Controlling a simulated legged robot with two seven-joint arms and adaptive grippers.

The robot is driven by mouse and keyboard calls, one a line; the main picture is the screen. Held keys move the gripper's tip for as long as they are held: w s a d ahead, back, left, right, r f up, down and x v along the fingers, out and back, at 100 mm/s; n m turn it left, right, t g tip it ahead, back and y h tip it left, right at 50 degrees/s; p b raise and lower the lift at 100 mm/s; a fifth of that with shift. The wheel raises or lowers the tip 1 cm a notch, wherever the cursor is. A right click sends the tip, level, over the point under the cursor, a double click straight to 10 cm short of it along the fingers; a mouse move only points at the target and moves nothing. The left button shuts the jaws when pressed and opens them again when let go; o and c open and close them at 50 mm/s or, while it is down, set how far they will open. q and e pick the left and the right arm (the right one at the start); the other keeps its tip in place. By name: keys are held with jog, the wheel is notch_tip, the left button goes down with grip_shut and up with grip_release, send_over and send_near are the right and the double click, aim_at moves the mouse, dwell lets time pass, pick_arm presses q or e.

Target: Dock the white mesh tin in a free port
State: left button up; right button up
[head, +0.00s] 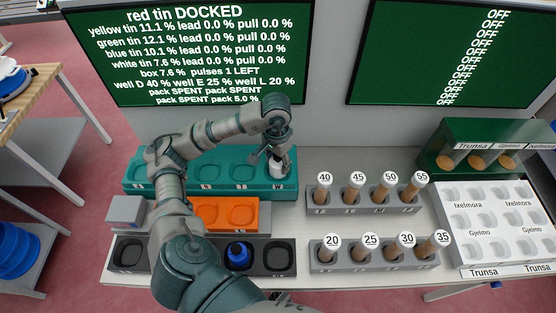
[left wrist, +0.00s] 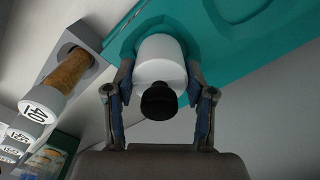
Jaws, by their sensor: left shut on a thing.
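My left gripper (head: 271,157) is at the right end of the teal dock (head: 127,188). It is shut on the white tin (head: 277,171), which also shows in the left wrist view (left wrist: 160,60). There the tin has a black knob (left wrist: 159,101) and a finger on each side. The tin is at the dock's rightmost port; I cannot tell whether it is fully seated or just above. Several dock ports show left of it, partly hidden by my left arm. My right gripper is not in view.
A blue tin (head: 238,254) sits in the dark tray (head: 263,272). An orange tray (head: 224,201) with shallow wells lies behind it. Grey racks (head: 318,211) of numbered corked tubes stand right of the dock. The left screen (head: 190,95) reads red tin DOCKED.

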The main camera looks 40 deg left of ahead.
pick_arm(q)
jog(key=shift+a+f, duration=0.15)
jog(key=shift+f, duration=0.2)
jog(key=o, duration=1.5)
jog(key=shift+a+f, duration=0.1)
jog(key=shift+a, duration=0.2)
jog(key=shift+d, duration=0.15)
jog(key=shift+d, duration=0.1)
jog(key=shift+r, duration=0.3)
jog(key=r, duration=1.1)
jog(key=shift+a+r, duration=0.15)
jog(key=shift+a, duration=0.05)
